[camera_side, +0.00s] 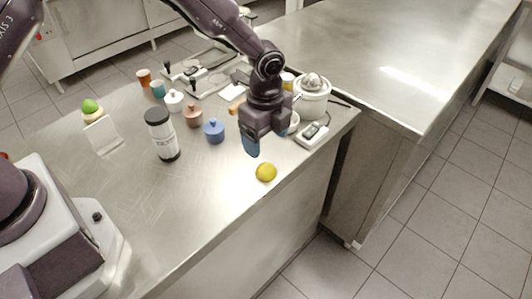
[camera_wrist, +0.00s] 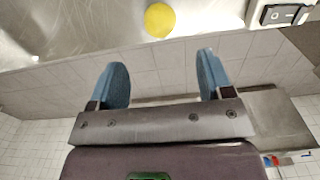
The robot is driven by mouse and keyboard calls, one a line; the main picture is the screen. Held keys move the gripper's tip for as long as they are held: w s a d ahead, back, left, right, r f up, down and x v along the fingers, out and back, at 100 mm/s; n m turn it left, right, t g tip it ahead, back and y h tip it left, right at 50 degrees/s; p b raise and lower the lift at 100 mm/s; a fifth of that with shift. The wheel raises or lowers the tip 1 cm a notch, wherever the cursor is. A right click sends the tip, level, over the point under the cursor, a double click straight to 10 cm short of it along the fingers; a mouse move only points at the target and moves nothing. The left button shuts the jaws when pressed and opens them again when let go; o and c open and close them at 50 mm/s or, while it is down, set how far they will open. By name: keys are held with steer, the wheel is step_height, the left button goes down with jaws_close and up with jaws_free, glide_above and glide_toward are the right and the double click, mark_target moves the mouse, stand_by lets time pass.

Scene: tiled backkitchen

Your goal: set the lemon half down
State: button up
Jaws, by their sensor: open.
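The lemon half (camera_side: 266,172) is yellow and rests on the steel worktop near its front edge. It also shows in the wrist view (camera_wrist: 159,20) at the top, beyond the fingertips, near the counter edge. My gripper (camera_side: 251,148) is above the worktop, a little left of and higher than the lemon half in the side view. In the wrist view my gripper (camera_wrist: 162,66) has its two blue fingers wide apart with nothing between them. The lemon half is apart from both fingers.
A white citrus juicer (camera_side: 313,98) and a small device with a dark panel (camera_side: 312,134) stand right of my gripper. A blue lidded pot (camera_side: 214,131) and a black-and-white canister (camera_side: 161,136) stand left. The worktop in front of the canister is clear.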

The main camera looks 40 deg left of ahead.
steer(key=shift+r, duration=1.5)
steer(key=s+a+r+n+t, duration=0.1)
steer(key=s+a+r+n, duration=0.3)
steer(key=r, duration=0.4)
steer(key=s+a+r+n+t, duration=0.2)
steer(key=s+a+r+n, duration=0.1)
steer(key=r, duration=0.6)
steer(key=s+a+r+n+t, duration=0.1)
steer(key=s+a+r+n, duration=0.1)
steer(key=s+n, duration=0.3)
steer(key=s+a+r+n+t, duration=0.1)
steer(key=s+a+r+n, duration=0.2)
steer(key=s+n, duration=0.3)
steer(key=s+a, duration=0.1)
steer(key=s, duration=0.4)
steer(key=shift+s+r+t, duration=0.2)
steer(key=shift+r+t, duration=0.05)
steer(key=shift+t, duration=0.05)
